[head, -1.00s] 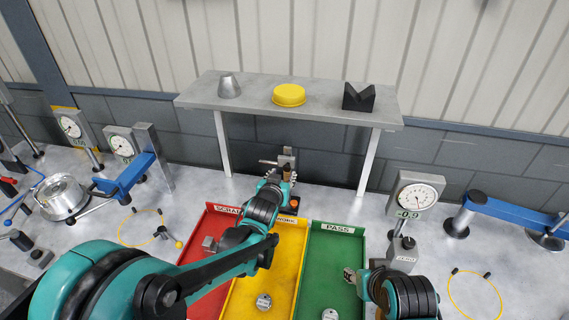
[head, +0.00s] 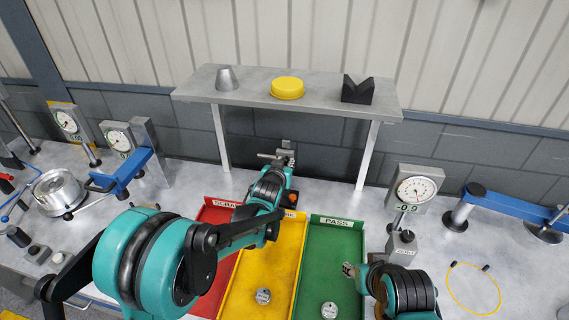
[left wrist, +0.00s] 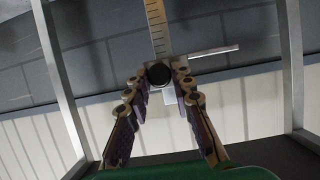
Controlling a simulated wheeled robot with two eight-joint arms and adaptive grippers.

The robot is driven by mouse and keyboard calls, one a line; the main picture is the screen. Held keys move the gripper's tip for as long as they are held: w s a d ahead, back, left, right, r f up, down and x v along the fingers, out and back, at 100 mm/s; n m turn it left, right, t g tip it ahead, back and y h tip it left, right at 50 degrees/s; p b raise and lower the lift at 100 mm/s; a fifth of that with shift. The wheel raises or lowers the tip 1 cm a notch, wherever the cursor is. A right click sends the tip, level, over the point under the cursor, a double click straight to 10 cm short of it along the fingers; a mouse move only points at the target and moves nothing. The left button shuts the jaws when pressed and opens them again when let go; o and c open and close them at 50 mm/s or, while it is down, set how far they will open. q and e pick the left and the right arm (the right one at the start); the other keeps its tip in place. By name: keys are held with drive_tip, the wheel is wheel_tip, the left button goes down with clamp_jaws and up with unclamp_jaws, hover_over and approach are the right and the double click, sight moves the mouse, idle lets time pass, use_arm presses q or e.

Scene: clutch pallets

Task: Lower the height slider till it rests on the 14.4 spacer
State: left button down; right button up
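The height slider (left wrist: 170,96) is a pale metal block on an upright graduated scale (left wrist: 156,28), with a round black knob (left wrist: 159,74) in front and a thin bar reaching right. In the head view the slider's metal top (head: 284,153) shows under the shelf, behind the trays. My left gripper (head: 277,168) is right at it. In the left wrist view its two fingers (left wrist: 160,80) stand on either side of the knob; whether they press on it is unclear. I cannot make out the 14.4 spacer. My right gripper (head: 349,270) is low over the green tray's right edge, fingers mostly hidden.
Red (head: 212,213), yellow (head: 287,240) and green (head: 325,262) trays lie in front; a round part is in each of the yellow and green ones. A grey shelf (head: 240,92) stands above the slider. A dial gauge (head: 415,189) stands at right, others at left.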

use_arm(q)
wheel_tip(320, 180, down, 18)
drive_tip(key=b, duration=1.3)
drive_tip(key=shift+r+b, duration=0.1)
drive_tip(key=shift+b, duration=0.2)
drive_tip(key=c, duration=1.3)
unclamp_jaws()
drive_tip(key=v, duration=1.2)
drive_tip(key=shift+r, duration=0.1)
